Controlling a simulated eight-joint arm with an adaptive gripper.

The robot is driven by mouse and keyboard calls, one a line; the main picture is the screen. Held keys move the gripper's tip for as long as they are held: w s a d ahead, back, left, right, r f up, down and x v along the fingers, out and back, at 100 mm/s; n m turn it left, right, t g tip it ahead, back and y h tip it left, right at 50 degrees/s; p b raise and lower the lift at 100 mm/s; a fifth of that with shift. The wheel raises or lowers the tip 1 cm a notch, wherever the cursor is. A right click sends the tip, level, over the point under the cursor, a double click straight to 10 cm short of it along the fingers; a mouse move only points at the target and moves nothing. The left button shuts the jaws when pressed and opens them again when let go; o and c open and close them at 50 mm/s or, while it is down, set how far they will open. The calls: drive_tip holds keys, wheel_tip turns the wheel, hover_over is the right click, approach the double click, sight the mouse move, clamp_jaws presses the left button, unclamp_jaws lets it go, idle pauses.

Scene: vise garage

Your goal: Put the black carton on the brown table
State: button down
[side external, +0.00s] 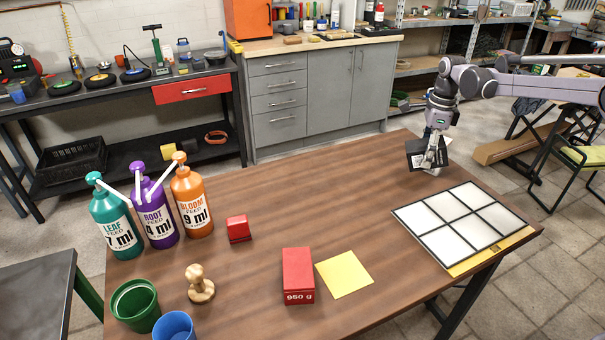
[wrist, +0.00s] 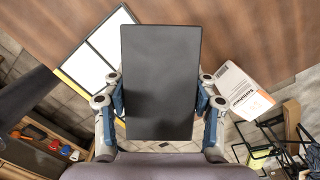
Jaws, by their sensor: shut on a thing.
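The black carton (side external: 416,156) is held at the far right edge of the brown table (side external: 330,215). It also shows in the wrist view as a large dark upright panel (wrist: 160,75) between my fingers. My gripper (side external: 433,158) is shut on it, with one finger on each side (wrist: 160,97). In the wrist view, the table surface lies behind the carton's upper part and the floor beyond its edge. I cannot tell whether the carton touches the table.
A white-and-orange carton (wrist: 240,90) is right of the held carton in the wrist view. A white-celled panel (side external: 455,220) lies nearby on the table. A red 950 g block (side external: 297,272), yellow sheet (side external: 344,273) and several pump bottles (side external: 153,215) stand farther left. The table's middle is clear.

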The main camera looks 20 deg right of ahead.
drive_tip(key=s+a+f+n+h, duration=0.2)
drive_tip(key=s+a+n+h, duration=0.5)
drive_tip(key=s+a+h, duration=0.15)
drive_tip(key=s+a+r+n+t+h, duration=0.4)
drive_tip(key=s+a+r+n, duration=0.1)
drive_tip(key=s+r, duration=0.15)
drive_tip(key=shift+t+h, duration=0.25)
drive_tip(key=shift+t, duration=0.25)
drive_tip(key=w+a+f, duration=0.1)
drive_tip(key=a+f, duration=0.2)
drive_tip(key=f, duration=0.1)
drive_tip(key=a+f, duration=0.4)
drive_tip(key=w+a+f, duration=0.1)
drive_tip(key=a+f, duration=0.3)
drive_tip(key=shift+w, duration=0.3)
drive_tip(key=shift+f, duration=1.95)
drive_tip(key=shift+d, duration=0.1)
drive_tip(key=shift+c, duration=2)
unclamp_jaws()
drive_tip(key=shift+f, duration=0.15)
